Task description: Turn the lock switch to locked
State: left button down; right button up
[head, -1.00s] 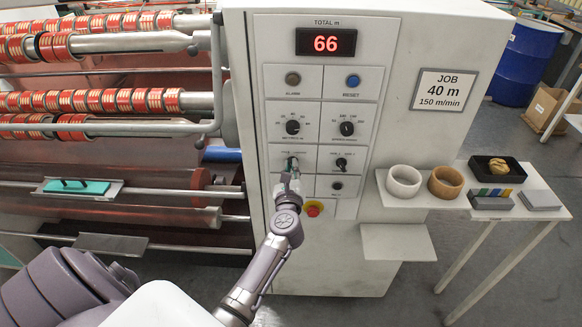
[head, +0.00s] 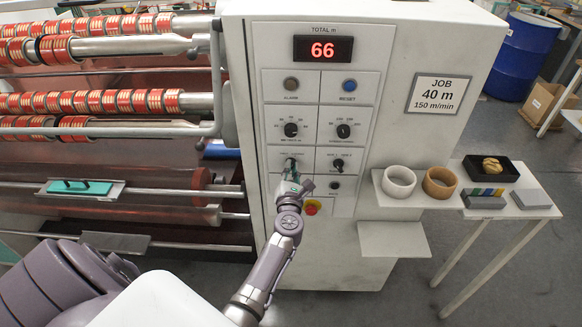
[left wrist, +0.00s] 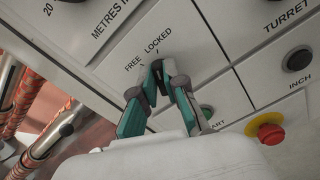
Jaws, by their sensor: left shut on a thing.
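The lock switch is a small dark knob, seen between my fingers in the left wrist view (left wrist: 161,77), with the labels FREE and LOCKED (left wrist: 157,41) above it. In the head view it is on the left of the third row of panel controls. My left gripper (head: 291,170) has teal fingers, shut on the knob from both sides; they also show in the left wrist view (left wrist: 162,72). The fingers partly hide the knob, so I cannot tell exactly which label it points to. My right gripper is not in view.
Below the switch are a start button, partly hidden, and a red emergency stop (head: 312,207) on yellow. The turret knob (head: 338,164) sits to the right. A shelf (head: 412,201) with two rings juts out further right. Film rollers (head: 110,102) fill the left side.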

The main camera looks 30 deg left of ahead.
pick_arm(q)
jog(key=shift+f+m, duration=0.1)
jog(key=shift+m, duration=0.6)
jog(key=c, duration=1.2)
grip_release()
jog(key=v, duration=0.7)
jog(key=shift+s+d, duration=0.2)
